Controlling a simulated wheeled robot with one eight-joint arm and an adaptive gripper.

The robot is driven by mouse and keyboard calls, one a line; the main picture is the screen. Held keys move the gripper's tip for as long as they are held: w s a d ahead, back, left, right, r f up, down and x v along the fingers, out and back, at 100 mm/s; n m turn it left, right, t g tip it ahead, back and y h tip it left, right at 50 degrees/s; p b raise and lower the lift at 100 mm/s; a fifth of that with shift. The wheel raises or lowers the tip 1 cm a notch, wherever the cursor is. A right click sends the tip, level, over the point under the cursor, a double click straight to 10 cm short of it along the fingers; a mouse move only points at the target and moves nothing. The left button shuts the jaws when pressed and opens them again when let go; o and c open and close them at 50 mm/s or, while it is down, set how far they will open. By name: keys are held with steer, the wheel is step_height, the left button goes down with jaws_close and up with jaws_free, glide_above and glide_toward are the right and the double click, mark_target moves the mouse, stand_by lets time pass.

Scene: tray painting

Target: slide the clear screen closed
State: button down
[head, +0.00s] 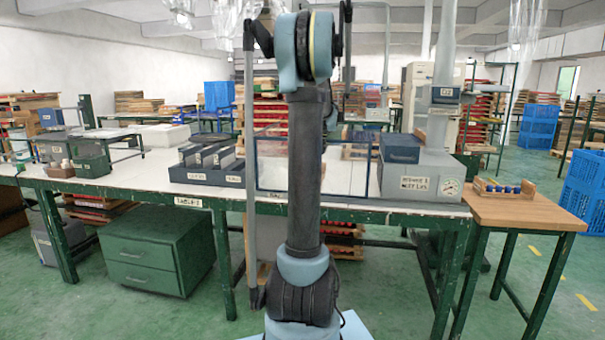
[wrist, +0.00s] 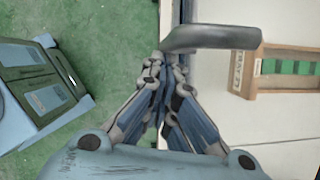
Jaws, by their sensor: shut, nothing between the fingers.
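The clear screen (head: 272,165) is a see-through panel in a thin dark blue frame. In the head view it stands upright at the front edge of the white table, its middle hidden behind my arm. My gripper (wrist: 165,82) is shut and empty in the wrist view, pointing toward the table's edge. A dark grey curved bar (wrist: 210,38) lies just beyond its fingertips; I cannot tell whether they touch it. A wooden tray (wrist: 246,75) with green squares lies to the right on the white table. My gripper is hidden in the head view.
On the table (head: 120,184), a dark slotted holder (head: 205,165) stands left of the screen and a grey box (head: 415,178) right of it. A wooden side table (head: 520,208) holds a rack of blue balls (head: 505,188). A green cabinet (head: 155,252) stands below.

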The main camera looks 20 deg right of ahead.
steer(key=shift+w+a, duration=0.15)
steer(key=s+d+r, duration=0.5)
steer(key=d+r, duration=0.1)
steer(key=r, duration=0.3)
steer(key=s+a+f+n+h, duration=0.1)
steer(key=s+a+f+n, duration=0.2)
steer(key=s+a+n, duration=0.45)
steer(key=s+a+f+n+h, duration=0.1)
steer(key=s+a+f+n, duration=0.35)
steer(key=s+a, duration=0.5)
steer(key=s+a+f+n, duration=0.4)
steer(key=s+f+n, duration=0.3)
steer(key=s+f, duration=0.1)
steer(key=s+a+f+n+h, duration=0.1)
steer(key=s+a+f+n, duration=0.3)
steer(key=s+f+n, duration=0.3)
steer(key=shift+s+f+g, duration=0.3)
steer(key=shift+s+f, duration=0.45)
steer(key=shift+s, duration=0.15)
steer(key=shift+d, duration=0.1)
